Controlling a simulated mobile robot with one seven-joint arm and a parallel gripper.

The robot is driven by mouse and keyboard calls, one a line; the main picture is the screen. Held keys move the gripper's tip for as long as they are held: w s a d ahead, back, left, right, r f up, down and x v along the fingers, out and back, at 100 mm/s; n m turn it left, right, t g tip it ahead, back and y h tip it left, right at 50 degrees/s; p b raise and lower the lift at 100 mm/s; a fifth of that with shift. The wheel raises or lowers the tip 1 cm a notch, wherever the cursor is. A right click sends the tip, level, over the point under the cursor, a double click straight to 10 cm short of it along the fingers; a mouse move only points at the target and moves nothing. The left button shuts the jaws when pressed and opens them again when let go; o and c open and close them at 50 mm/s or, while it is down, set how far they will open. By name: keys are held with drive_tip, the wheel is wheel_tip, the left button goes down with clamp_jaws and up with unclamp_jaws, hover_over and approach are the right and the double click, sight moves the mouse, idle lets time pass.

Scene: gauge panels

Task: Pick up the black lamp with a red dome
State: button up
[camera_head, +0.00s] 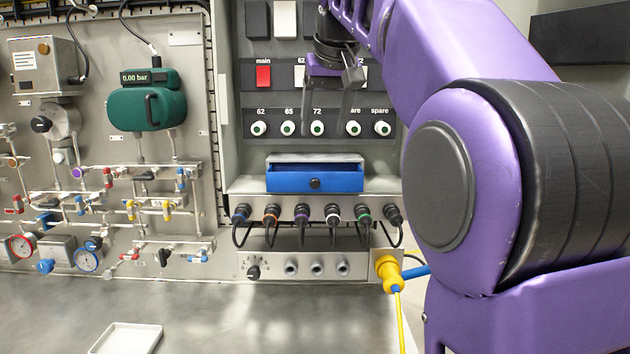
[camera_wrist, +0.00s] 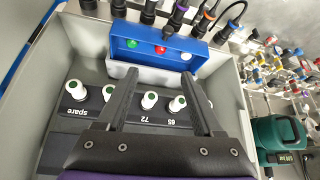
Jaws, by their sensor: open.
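A lamp with a red dome (camera_wrist: 161,50) sits in the blue drawer (camera_wrist: 118,31), between a green-domed lamp (camera_wrist: 131,43) and a white-domed one (camera_wrist: 187,56). Its body is too small to make out. In the head view the blue drawer (camera_head: 290,183) with a black knob stands on a shelf, and no lamp can be made out in it. My gripper (camera_wrist: 158,74) is open and empty; its two fingers point toward the drawer, apart from the red-domed lamp. In the head view my gripper (camera_head: 328,125) hangs in front of the labelled panel, above the drawer.
A row of white knobs with green centres (camera_head: 317,128) lies on the panel behind my gripper. Several cable plugs (camera_head: 302,214) line the shelf front below the drawer. A green gauge box (camera_head: 147,103) and piping are at left. A white tray (camera_head: 127,339) lies on the bench.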

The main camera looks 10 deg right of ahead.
drive_tip(key=x, duration=1.3)
drive_tip(key=shift+w+a+r, duration=0.1)
drive_tip(key=shift+r, duration=0.05)
clamp_jaws()
